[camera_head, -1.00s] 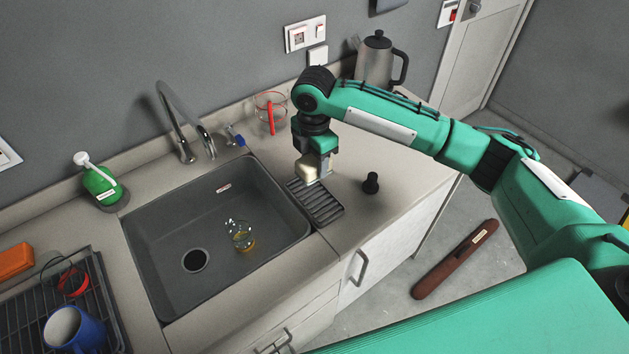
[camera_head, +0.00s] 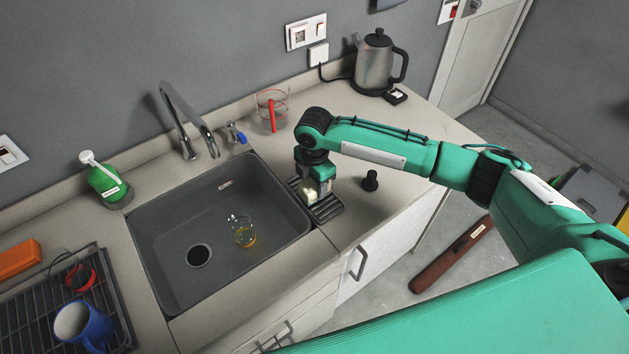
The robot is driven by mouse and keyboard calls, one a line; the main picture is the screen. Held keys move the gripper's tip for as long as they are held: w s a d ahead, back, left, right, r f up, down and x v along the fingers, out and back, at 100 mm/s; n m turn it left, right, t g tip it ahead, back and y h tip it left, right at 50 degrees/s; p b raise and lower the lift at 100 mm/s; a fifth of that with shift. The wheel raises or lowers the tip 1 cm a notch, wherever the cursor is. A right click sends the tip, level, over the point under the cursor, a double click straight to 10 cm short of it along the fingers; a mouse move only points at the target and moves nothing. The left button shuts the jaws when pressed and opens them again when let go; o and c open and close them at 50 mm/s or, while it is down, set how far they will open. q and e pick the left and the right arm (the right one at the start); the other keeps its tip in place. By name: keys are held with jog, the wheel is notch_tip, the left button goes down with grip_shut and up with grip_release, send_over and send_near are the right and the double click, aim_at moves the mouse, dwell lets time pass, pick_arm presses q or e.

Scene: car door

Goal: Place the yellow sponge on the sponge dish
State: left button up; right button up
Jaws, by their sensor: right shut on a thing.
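The yellow sponge (camera_head: 310,191) shows as a small pale yellow block between the fingers of my right gripper (camera_head: 316,193), which is shut on it. The sponge dish (camera_head: 327,209) is a dark ribbed tray on the counter to the right of the sink. My right gripper points down over the dish, with the sponge low above or touching its far part; I cannot tell which. The gripper and wrist hide part of the dish. My left gripper is not in view.
The sink (camera_head: 165,275), holding a clear glass (camera_head: 243,232), lies left of the dish. A small black knob-like object (camera_head: 370,181) stands just right of the dish. A kettle (camera_head: 375,62) stands at the back right. A drying rack (camera_head: 30,310) with a blue mug (camera_head: 82,325) is at left.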

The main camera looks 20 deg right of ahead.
jog(key=o, duration=0.9)
jog(key=shift+r+b, duration=1.8)
jog(key=shift+r, duration=4.3)
